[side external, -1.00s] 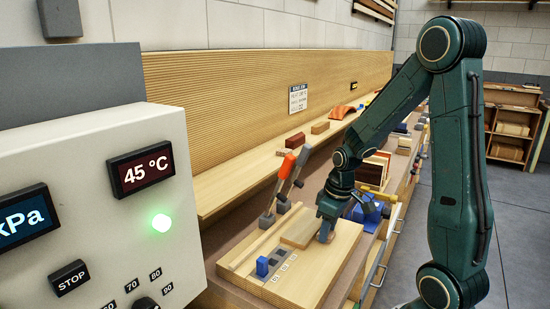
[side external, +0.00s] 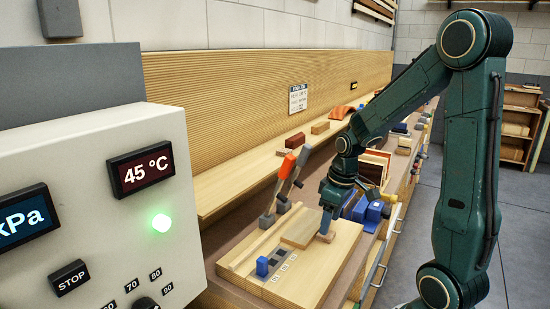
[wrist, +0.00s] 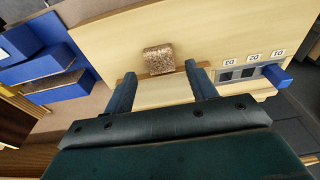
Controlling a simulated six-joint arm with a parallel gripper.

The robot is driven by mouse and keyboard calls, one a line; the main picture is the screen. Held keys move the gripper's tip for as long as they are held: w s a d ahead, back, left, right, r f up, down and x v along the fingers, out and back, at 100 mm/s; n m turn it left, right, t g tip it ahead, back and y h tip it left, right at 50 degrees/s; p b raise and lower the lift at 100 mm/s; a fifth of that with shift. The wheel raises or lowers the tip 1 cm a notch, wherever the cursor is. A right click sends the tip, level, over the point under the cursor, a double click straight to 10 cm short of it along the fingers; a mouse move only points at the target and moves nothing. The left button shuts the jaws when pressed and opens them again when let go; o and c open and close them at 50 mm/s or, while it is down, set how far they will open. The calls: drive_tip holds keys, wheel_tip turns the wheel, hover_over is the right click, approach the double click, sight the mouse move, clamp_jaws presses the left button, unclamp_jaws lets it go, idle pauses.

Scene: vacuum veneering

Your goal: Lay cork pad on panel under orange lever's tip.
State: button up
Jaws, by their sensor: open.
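The cork pad (wrist: 158,60) is a small speckled brown block just beyond my open fingers in the wrist view. It is at the long edge of the pale panel (wrist: 165,94); whether it rests partly on it or only touches it is unclear. In the side view the pad (side external: 327,237) is a small tan patch at the right edge of the panel (side external: 301,229). My gripper (side external: 330,222) is just above the pad, with its empty fingers (wrist: 161,80) apart. The orange lever (side external: 286,166) leans up at the panel's far left, its tip away from the panel.
A grey lever (side external: 299,166) stands beside the orange one. A blue block (side external: 262,267) and a labelled strip (wrist: 248,71) are at the baseboard's near end. Blue bins (wrist: 48,80) stand beyond it. A control box (side external: 100,200) fills the left foreground.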

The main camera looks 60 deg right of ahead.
wheel_tip(320, 180, up, 9)
drive_tip(key=s, duration=0.1)
drive_tip(key=shift+s+f, duration=0.15)
idle(0.7)
drive_tip(key=s+a+r+t, duration=0.2)
drive_tip(key=s+a, duration=0.2)
drive_tip(key=a, duration=0.3)
drive_tip(key=s+a+r+t, duration=0.1)
drive_tip(key=s+a, duration=0.3)
drive_tip(key=a, duration=0.4)
drive_tip(key=shift+a+r+t, duration=0.25)
drive_tip(key=shift+r+t, duration=0.15)
drive_tip(key=shift+r, duration=0.5)
drive_tip(key=shift+o, duration=0.5)
drive_tip(key=shift+w+d, duration=0.15)
